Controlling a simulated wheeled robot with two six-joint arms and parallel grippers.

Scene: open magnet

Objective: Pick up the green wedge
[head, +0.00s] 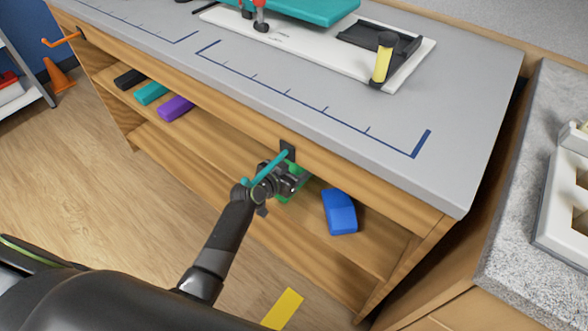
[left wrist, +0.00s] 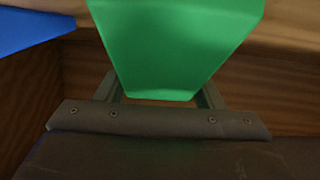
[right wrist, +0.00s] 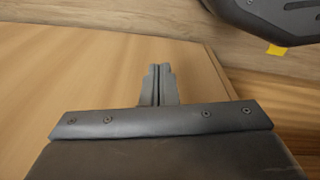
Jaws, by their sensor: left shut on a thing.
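The green wedge (head: 282,199) is at the open shelf under the bench's front edge, mostly hidden behind my left gripper (head: 291,186) in the head view. In the left wrist view the green wedge (left wrist: 175,45) fills the space between the two fingers of my left gripper (left wrist: 160,95), which is shut on it. I cannot tell whether the wedge touches the shelf. My right gripper (right wrist: 158,85) shows only in the right wrist view, with its fingers together and nothing between them.
A blue block (head: 340,212) lies on the shelf right of the gripper. A teal hook (head: 268,168) sticks out from the bench edge, close to my left wrist. Black (head: 130,79), teal (head: 151,93) and purple (head: 175,108) blocks lie farther left on the shelf.

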